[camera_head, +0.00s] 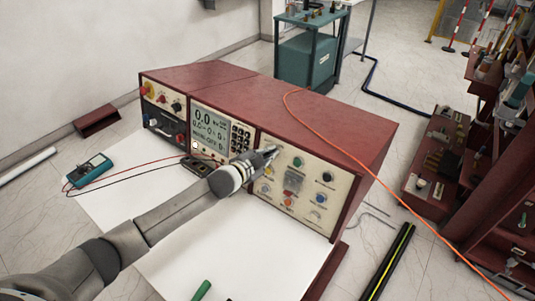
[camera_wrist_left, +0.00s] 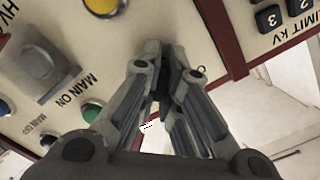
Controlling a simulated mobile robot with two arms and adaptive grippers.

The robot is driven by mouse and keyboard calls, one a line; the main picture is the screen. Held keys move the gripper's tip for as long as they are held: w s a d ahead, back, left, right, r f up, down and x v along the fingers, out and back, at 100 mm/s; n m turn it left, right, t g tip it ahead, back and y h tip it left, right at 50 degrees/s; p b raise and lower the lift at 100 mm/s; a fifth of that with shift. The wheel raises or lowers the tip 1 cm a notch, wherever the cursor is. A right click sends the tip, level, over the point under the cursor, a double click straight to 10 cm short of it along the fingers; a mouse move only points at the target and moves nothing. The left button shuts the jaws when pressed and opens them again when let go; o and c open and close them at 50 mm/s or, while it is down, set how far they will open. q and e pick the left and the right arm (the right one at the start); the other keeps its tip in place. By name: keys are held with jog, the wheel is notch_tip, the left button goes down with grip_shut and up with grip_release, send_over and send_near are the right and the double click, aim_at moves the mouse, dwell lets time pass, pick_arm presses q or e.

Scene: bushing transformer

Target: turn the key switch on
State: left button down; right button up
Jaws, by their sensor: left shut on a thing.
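My left gripper (camera_head: 268,153) reaches from the left to the cream control panel (camera_head: 318,209) on the red test console. In the left wrist view the gripper's fingers (camera_wrist_left: 166,62) are closed together at the panel, shut on the key switch. The fingertips hide nearly all of the switch, so its turned angle cannot be read. A printed "O" mark shows just beside the fingertips. My right gripper is not in view.
A green button (camera_wrist_left: 93,109) by the "MAIN ON" label and a yellow lamp (camera_wrist_left: 103,6) sit close to the fingers. Beside this panel is a display (camera_head: 209,129) with a keypad. An orange cable (camera_head: 332,128) crosses the console top. A multimeter (camera_head: 90,170) lies at left.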

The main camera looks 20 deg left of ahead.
pick_arm(q)
jog(key=c, duration=1.6)
grip_release()
jog(key=v, duration=1.2)
jog(key=shift+s+f, duration=0.1)
